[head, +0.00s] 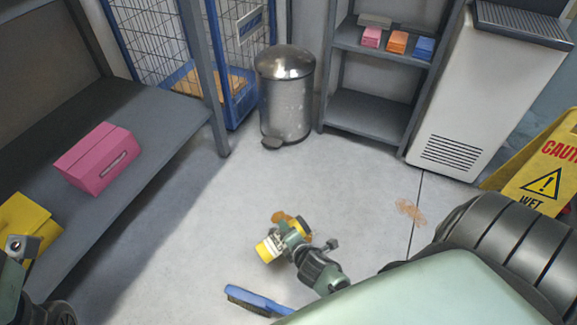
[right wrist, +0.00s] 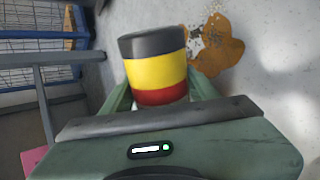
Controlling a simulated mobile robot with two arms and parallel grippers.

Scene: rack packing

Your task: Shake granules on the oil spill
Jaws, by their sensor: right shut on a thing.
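My right gripper (head: 285,242) is low over the floor, shut on a shaker can. In the right wrist view the can (right wrist: 155,70) has a black end, a yellow band and a red band, with a green finger on each side. The brown oil spill (right wrist: 222,48) lies on the floor just beyond the can; pale and dark specks like granules (right wrist: 195,42) show at its left side. In the head view only part of the spill (head: 280,216) shows, the rest hidden by the gripper and can. My left arm shows at the lower left edge; its fingers are out of sight.
A blue brush (head: 258,299) lies on the floor near my base. A pale brown stain (head: 410,211) is to the right. A metal bin (head: 286,95), a grey shelf (head: 365,115) and a yellow caution sign (head: 538,170) stand around. A pink box (head: 97,160) sits on the left bench.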

